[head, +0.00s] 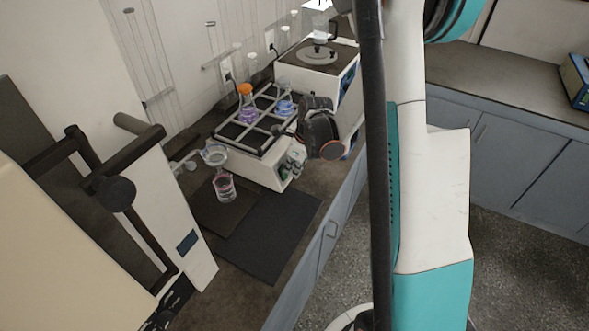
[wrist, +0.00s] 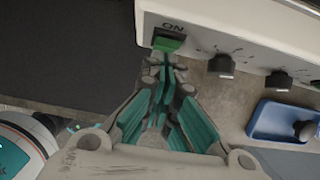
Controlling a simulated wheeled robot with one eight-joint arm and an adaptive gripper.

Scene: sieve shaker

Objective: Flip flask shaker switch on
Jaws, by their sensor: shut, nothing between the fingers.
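The flask shaker (head: 256,172) is a white box with a rack on top, standing on the bench in the head view. Its front panel fills the top of the wrist view. In the head view, my arm's dark end covers part of the shaker's right side.
Two knobs (wrist: 221,66) sit right of the switch. A blue tray-like part (wrist: 285,122) lies further right. Flasks with purple (head: 248,112) and blue liquid stand on the rack. A flask with pink liquid (head: 224,186) stands in front, near a dark mat (head: 265,235).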

